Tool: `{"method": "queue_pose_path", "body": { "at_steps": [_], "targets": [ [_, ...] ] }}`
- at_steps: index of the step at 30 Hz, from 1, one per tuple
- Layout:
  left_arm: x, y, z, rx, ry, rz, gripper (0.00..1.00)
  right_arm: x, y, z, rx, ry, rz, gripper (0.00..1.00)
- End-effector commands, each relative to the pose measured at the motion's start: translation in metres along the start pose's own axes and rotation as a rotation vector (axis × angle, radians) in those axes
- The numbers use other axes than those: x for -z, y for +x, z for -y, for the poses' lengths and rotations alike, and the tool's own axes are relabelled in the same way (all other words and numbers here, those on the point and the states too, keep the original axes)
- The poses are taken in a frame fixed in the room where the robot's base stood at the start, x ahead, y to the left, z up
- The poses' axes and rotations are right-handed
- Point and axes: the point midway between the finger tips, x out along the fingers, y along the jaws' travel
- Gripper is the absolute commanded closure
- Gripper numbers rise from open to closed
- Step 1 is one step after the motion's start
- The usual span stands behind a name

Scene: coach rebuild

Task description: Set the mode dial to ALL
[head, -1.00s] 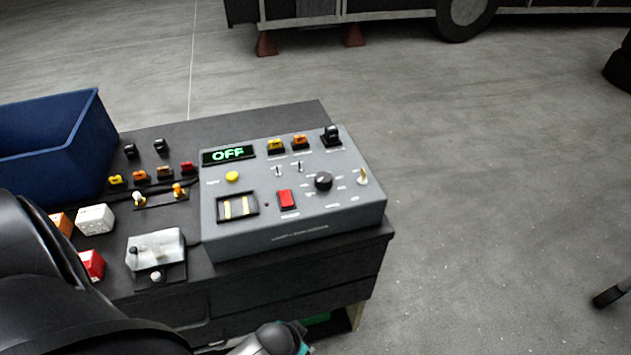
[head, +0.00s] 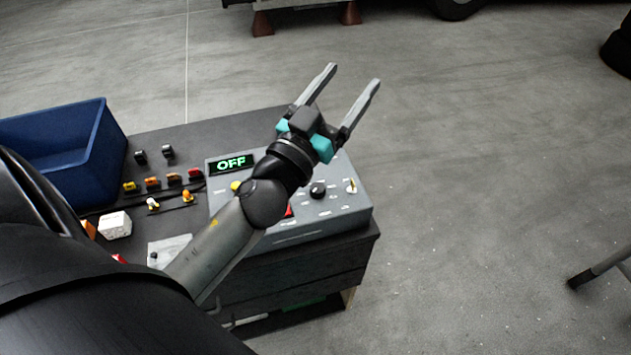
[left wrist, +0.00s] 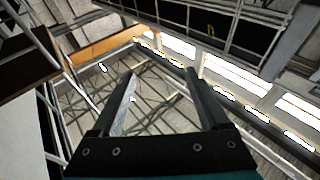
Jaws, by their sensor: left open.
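The grey control box (head: 330,212) sits on the dark bench. Its display (head: 232,163) reads OFF in green. A round black dial (head: 318,190) with small labels around it is visible on the right half of the panel; the labels are too small to read. I take it as the mode dial. My left gripper (head: 354,76) is open and empty, held above and beyond the box, pointing up and away from the dial. Its open fingers (left wrist: 160,78) show in the left wrist view with nothing between them. My left forearm hides the middle of the panel. My right gripper is not in view.
A small pale lever (head: 351,186) is right of the dial. A blue bin (head: 75,160) stands at the bench's back left, beside several coloured switches. A white block (head: 115,225) lies left of the box. A dark rod (head: 598,272) is at the right edge. Open floor lies right.

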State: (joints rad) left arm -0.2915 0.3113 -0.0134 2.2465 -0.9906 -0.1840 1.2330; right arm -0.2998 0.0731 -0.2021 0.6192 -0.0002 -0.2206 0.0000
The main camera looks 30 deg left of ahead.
Motion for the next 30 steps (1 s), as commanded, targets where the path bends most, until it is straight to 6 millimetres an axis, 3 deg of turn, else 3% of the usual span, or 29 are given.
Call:
{"method": "queue_pose_path", "body": {
  "at_steps": [3,6,10,14,17,22,27,30],
  "targets": [
    [0.022,0.009,-0.033,-0.218,0.011,-0.089,0.22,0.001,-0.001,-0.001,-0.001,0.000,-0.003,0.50],
    [0.024,0.009,-0.061,-0.412,0.026,-0.085,0.22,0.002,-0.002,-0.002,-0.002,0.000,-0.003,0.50],
    [0.006,0.001,-0.088,-0.638,0.056,0.027,0.22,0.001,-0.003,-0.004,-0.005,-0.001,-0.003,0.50],
    [-0.030,-0.011,-0.095,-0.796,0.096,0.245,0.22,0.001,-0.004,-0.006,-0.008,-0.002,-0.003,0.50],
    [-0.063,-0.022,-0.084,-0.848,0.124,0.470,0.22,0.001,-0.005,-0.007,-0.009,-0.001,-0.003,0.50],
    [-0.113,-0.043,-0.032,-0.764,0.155,0.902,0.22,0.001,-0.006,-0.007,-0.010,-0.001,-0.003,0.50],
    [-0.136,-0.064,0.032,-0.533,0.151,1.247,0.22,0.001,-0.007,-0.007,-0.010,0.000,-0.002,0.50],
    [-0.138,-0.074,0.058,-0.408,0.140,1.367,0.22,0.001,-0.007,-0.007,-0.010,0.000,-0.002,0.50]
  ]
}}
